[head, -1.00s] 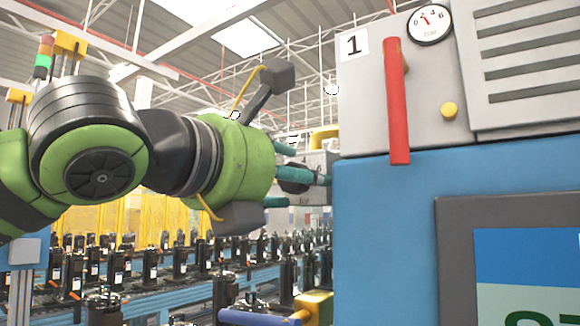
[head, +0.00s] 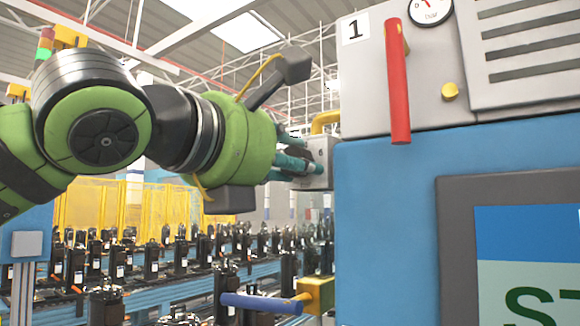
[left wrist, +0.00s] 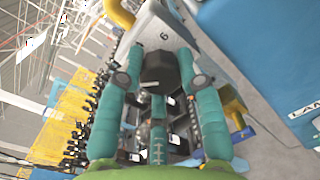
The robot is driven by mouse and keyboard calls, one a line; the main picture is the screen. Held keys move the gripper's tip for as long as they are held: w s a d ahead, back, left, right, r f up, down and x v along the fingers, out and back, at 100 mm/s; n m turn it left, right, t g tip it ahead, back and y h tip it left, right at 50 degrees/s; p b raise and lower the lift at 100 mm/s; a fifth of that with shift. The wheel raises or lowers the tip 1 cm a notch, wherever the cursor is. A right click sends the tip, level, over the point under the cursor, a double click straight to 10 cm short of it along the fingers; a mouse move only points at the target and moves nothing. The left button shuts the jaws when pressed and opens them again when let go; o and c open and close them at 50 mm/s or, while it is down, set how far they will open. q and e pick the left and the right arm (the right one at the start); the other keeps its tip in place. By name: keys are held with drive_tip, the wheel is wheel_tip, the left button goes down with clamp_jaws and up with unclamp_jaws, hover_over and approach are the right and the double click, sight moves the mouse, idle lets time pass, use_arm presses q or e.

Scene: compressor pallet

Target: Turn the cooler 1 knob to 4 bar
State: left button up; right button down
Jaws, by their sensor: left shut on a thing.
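A dark faceted knob (left wrist: 160,70) sits on a light grey box (left wrist: 160,30) marked "6". My left gripper (left wrist: 161,78) has its teal fingers on both sides of the knob and is shut on it. In the head view the left gripper (head: 303,163) reaches the grey box (head: 318,160) beside the blue cabinet, and its fingers hide the knob. The round bar gauge (head: 431,9) on the panel labelled "1" (head: 355,27) is cut by the top edge; its needle cannot be read reliably. My right gripper is not in view.
A red handle (head: 398,85) and a yellow knob (head: 450,91) are on the grey panel above the blue cabinet (head: 390,215) with a screen (head: 530,265). A blue-handled yellow valve (head: 316,295) lies below the gripper. Several dark compressors stand behind.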

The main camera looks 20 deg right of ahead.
use_arm(q)
drive_tip(key=m+b, duration=0.1)
drive_tip(key=m, duration=0.3)
drive_tip(key=shift+m, duration=0.3)
drive_tip(key=shift+r+m, duration=0.1)
drive_tip(key=shift+m, duration=2.1)
drive_tip(key=o, duration=1.1)
drive_tip(key=shift+d, duration=0.1)
drive_tip(key=shift+o, duration=0.2)
drive_tip(key=v, duration=1.2)
